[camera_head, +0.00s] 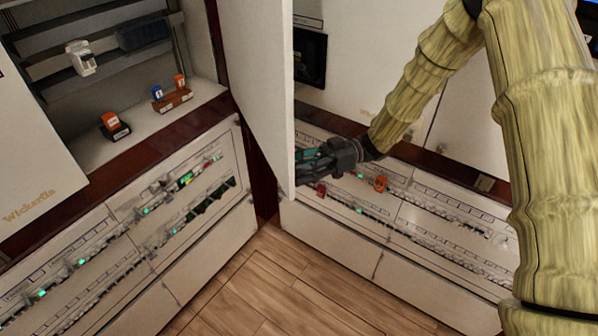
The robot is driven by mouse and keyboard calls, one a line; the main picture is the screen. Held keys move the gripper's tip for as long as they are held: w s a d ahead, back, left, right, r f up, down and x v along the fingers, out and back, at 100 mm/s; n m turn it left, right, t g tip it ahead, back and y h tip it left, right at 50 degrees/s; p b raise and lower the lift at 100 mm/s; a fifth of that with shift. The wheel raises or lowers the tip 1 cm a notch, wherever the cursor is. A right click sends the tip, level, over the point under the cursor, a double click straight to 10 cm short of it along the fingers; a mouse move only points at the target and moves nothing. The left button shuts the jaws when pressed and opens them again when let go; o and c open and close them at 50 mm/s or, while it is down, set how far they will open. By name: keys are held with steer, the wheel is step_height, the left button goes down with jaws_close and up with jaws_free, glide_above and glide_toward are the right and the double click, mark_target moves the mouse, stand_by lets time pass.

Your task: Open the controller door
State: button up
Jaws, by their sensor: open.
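My gripper (306,164) is open, close to the lower right side of the door's edge. I cannot tell whether it touches the door. The fingertips are partly hard to make out against the dark parts behind.
The left cabinet's open bay holds shelves and small orange and blue breakers (172,98) on its ledge. Breaker rows (190,180) with green lights run below on both cabinets. The wooden floor (290,285) is clear.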

step_height(320, 180, up, 8)
steer(key=shift+r, duration=0.2)
stand_by(0.3)
